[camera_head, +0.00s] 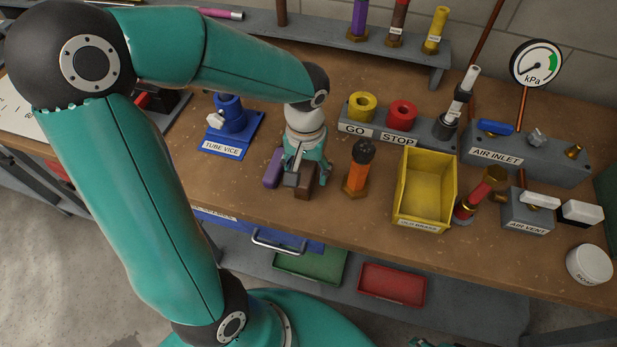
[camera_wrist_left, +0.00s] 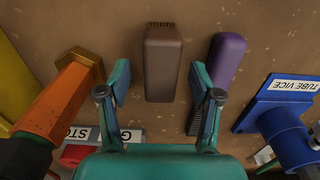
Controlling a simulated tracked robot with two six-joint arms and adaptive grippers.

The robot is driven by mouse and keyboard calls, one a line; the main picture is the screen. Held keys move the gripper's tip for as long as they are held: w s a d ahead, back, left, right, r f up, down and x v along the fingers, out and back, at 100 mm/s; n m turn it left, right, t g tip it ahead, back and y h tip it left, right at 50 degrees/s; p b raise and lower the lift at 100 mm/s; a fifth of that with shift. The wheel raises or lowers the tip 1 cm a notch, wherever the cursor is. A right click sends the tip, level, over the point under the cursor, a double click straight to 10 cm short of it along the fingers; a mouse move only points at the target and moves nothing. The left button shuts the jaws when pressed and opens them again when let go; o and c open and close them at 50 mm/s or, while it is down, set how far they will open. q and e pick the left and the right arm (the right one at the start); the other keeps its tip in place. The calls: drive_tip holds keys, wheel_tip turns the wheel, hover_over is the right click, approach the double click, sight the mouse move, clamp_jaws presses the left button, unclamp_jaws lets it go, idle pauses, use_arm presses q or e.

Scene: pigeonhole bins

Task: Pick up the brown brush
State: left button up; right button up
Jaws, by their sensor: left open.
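My left gripper (camera_head: 308,172) is open and points down over the brush. In the left wrist view the brush lies ahead between the two fingers of my left gripper (camera_wrist_left: 161,80), with a gap on each side. My right gripper does not show clearly in any view.
A purple object (camera_head: 272,168) lies close beside the brush, near one finger in the left wrist view. An orange hex-based piece (camera_head: 357,170) stands on the other side. A blue tube vice (camera_head: 229,125), GO and STOP buttons and a yellow bin (camera_head: 400,199) stand around.

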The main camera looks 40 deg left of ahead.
sight(307, 172)
use_arm(q)
drive_tip(key=shift+f, duration=0.4)
clamp_jaws()
drive_tip(key=shift+r, duration=0.1)
wheel_tip(307, 172, up, 20)
drive_tip(key=p, duration=0.1)
idle(0.6)
drive_tip(key=c, duration=0.8)
unclamp_jaws()
drive_tip(key=shift+c, duration=1.4)
